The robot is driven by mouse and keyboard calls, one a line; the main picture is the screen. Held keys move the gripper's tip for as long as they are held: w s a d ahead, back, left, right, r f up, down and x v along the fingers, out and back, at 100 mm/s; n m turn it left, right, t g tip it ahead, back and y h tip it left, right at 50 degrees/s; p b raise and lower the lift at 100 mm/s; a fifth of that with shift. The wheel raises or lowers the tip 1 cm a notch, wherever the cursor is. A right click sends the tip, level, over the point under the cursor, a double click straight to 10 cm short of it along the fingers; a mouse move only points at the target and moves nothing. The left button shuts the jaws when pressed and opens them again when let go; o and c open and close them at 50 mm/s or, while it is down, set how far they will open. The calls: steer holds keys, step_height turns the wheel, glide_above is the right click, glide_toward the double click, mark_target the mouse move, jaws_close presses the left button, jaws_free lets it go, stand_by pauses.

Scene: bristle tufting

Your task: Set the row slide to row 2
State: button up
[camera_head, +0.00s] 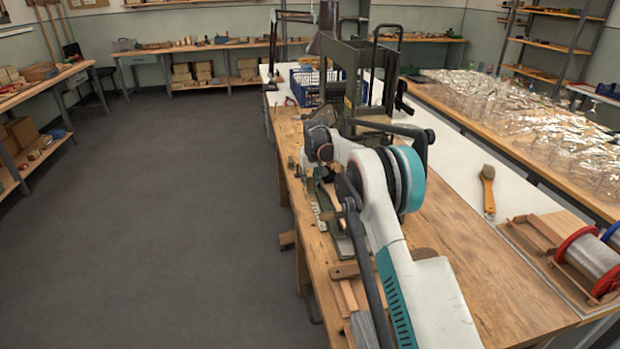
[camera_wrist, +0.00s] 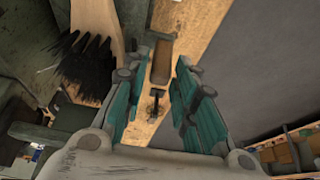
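In the wrist view my gripper (camera_wrist: 162,72) is open. Its two teal-padded fingers stand apart, with a brown wooden handle-like piece (camera_wrist: 161,58) visible between the fingertips. A dark stem (camera_wrist: 157,95) shows below it, over the wooden bench. I cannot tell whether this piece belongs to the row slide or whether a finger touches it. A wooden brush block (camera_wrist: 97,20) with black bristles (camera_wrist: 85,62) is left of the fingers. In the head view my arm hides the gripper and much of the green fixture (camera_head: 345,246). No row numbers are readable.
A dark machine frame (camera_head: 352,75) stands behind the arm, with a blue crate (camera_head: 305,85) nearby. A brush (camera_head: 487,190) lies on the white strip at right, near a red-flanged wire spool (camera_head: 590,262). A small wooden piece (camera_head: 287,239) sticks out at the bench's left edge. The left floor is clear.

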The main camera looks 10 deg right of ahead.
jaws_close()
steer(key=shift+w, duration=0.1)
steer(key=shift+w+p, duration=0.65)
steer(key=shift+w, duration=0.15)
steer(key=o, duration=0.6)
jaws_free()
